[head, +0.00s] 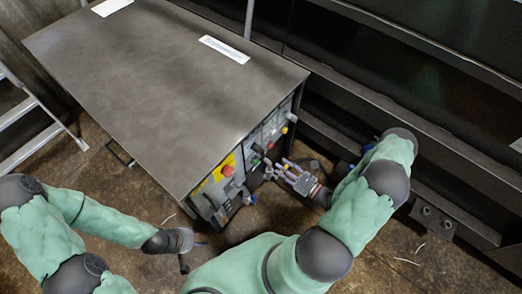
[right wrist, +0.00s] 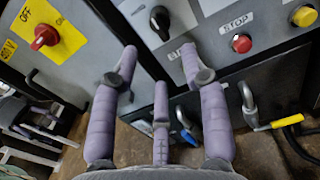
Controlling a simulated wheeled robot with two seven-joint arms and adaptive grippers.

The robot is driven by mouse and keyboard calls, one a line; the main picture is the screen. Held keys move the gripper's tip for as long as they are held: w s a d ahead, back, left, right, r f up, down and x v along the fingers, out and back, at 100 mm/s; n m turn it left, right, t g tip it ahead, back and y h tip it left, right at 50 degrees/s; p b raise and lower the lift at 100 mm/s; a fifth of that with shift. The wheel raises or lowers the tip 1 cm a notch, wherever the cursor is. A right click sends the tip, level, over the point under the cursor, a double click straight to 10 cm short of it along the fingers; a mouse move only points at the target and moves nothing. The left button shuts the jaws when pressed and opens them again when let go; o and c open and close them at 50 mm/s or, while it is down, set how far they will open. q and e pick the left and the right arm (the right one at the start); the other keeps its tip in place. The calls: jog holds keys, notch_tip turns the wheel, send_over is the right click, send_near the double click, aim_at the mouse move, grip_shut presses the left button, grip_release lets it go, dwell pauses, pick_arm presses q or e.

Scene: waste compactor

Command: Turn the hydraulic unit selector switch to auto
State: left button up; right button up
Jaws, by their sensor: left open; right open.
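The hydraulic unit (head: 150,85) is a large dark metal cabinet with its control panels on the side facing me. In the right wrist view, a black selector knob (right wrist: 160,20) sits on a grey panel, with a partly hidden label below it. Its exact setting is too small to tell. My right gripper (head: 284,170) is open and empty in front of the panels. Its purple fingers (right wrist: 160,62) point at the panel, with the knob beyond and between the two outer fingertips, seemingly apart from them. My left gripper (head: 192,246) is open and empty, low near the cabinet's front corner.
A red rotary switch (right wrist: 45,37) on a yellow plate is left of the knob. A red STOP button (right wrist: 241,43) and a yellow button (right wrist: 304,15) are right of it. Connectors and cables hang below. A white ladder (head: 30,110) stands far left; dark machinery (head: 420,90) bounds the right.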

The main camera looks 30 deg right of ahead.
aim_at(264, 155)
jog(key=b+x, duration=0.2)
jog(key=x, duration=0.8)
jog(key=shift+w+a+r, duration=0.1)
jog(key=shift+w+a, duration=0.05)
jog(key=shift+a, duration=0.05)
grip_shut()
